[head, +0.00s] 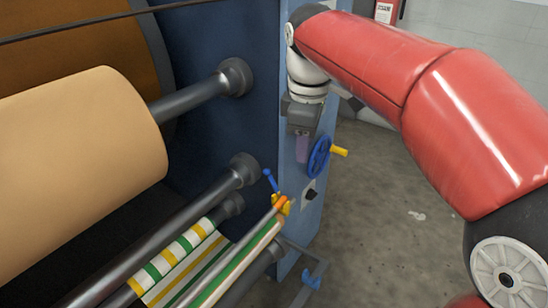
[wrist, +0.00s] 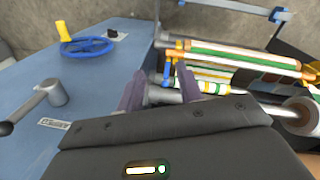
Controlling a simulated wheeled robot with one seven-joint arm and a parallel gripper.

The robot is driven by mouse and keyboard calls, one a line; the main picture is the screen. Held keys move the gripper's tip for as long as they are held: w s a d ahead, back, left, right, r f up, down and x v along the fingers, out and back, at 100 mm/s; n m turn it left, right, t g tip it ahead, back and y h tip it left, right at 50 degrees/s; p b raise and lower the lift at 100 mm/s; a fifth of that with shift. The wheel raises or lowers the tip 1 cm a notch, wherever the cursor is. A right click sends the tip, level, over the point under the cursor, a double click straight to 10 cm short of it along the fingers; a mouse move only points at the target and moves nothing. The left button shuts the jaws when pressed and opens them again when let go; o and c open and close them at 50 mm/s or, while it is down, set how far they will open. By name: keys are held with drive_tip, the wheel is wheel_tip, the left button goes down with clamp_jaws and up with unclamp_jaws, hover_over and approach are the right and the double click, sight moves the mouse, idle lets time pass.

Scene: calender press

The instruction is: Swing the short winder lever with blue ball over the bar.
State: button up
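The short winder lever with its blue ball (head: 267,173) stands up, slightly tilted, at the yellow bracket (head: 280,205) near the orange-tipped end of the striped bar (head: 240,258). In the wrist view a blue lever-like piece (wrist: 168,72) shows beyond the fingertips, below the orange bar end. My gripper (head: 302,148) points down beside the blue side frame, above and to the right of the lever, and apart from it. In the wrist view its two purple fingers (wrist: 161,88) are spread with nothing held between them.
A blue handwheel with yellow knob (head: 319,157) sits just right of and below my gripper; it also shows in the wrist view (wrist: 88,46). A grey lever with black ball (wrist: 44,100) is on the blue frame. Large rollers (head: 75,165) fill the left. The floor at right is clear.

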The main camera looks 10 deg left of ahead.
sight(271, 181)
drive_tip(key=w+a+n, duration=0.1)
drive_tip(key=a, duration=0.1)
drive_tip(key=a+n+g, duration=0.1)
drive_tip(key=a+n, duration=0.1)
drive_tip(key=a, duration=0.1)
drive_tip(key=w+a+f+n, duration=0.1)
drive_tip(key=a+n, duration=0.1)
drive_tip(key=a, duration=0.1)
drive_tip(key=shift+w+a+f, duration=0.1)
drive_tip(key=shift+w+a, duration=0.05)
drive_tip(key=shift+w, duration=0.15)
drive_tip(key=shift+a+f, duration=0.1)
drive_tip(key=shift+f, duration=0.15)
wheel_tip(271, 181, down, 7)
drive_tip(key=shift+f+b, duration=0.1)
drive_tip(key=shift+b, duration=0.75)
clamp_jaws()
